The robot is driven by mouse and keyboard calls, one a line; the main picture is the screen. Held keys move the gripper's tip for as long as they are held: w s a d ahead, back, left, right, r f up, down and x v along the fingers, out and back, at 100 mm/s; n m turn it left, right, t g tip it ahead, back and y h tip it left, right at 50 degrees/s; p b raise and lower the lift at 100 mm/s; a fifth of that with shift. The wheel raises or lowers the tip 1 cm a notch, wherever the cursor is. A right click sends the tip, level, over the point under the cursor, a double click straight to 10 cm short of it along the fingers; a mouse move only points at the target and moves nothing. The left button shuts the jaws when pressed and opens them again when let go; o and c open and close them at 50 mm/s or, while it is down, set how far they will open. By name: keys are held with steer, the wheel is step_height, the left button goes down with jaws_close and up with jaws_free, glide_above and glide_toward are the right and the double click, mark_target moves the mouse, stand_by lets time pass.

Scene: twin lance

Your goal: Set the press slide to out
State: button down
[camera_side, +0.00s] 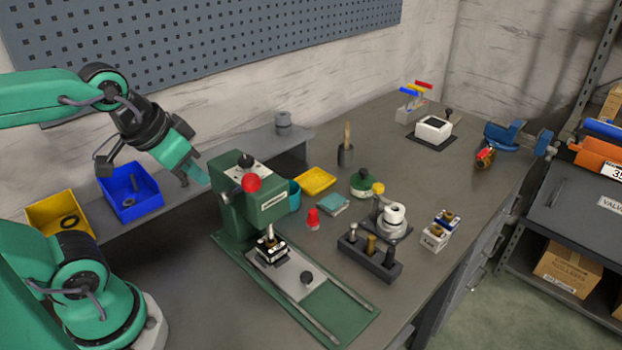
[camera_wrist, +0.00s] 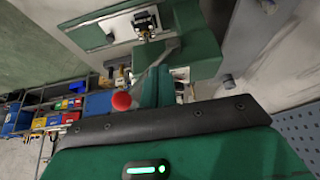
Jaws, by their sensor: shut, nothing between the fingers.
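The green press (camera_side: 245,205) stands on a green base with rails (camera_side: 340,325). Its slide, a pale grey plate (camera_side: 290,268) with a black knob (camera_side: 306,277), sits on the base. The slide's inner end, with a small dark and metallic fixture (camera_side: 268,247), lies beneath the press head. A red ball (camera_side: 251,183) is on the press lever; it also shows in the wrist view (camera_wrist: 121,100). My gripper (camera_side: 200,178) is shut and empty, just left of the press's top and apart from the slide. In the wrist view, my gripper's fingers (camera_wrist: 168,62) overlap the press; contact is unclear.
A black block with pegs (camera_side: 370,256) stands right of the press base. A red cone-shaped piece (camera_side: 313,218), a yellow tray (camera_side: 315,181) and a teal cup (camera_side: 293,194) stand behind. Blue (camera_side: 122,208) and yellow (camera_side: 45,222) bins are at left. Bench before the base is clear.

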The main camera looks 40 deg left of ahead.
steer(key=c, duration=2.2)
jaws_free()
steer(key=c, duration=1.4)
jaws_free()
steer(key=shift+r, duration=0.2)
steer(key=shift+c, duration=0.2)
steer(key=shift+o, duration=1.2)
steer(key=shift+r, duration=0.3)
step_height(320, 180, up, 4)
steer(key=n+g, duration=0.6)
steer(key=n, duration=0.3)
glide_above(307, 275)
step_height(307, 275, down, 19)
steer(key=shift+r, duration=0.15)
steer(key=shift+f, duration=3.85)
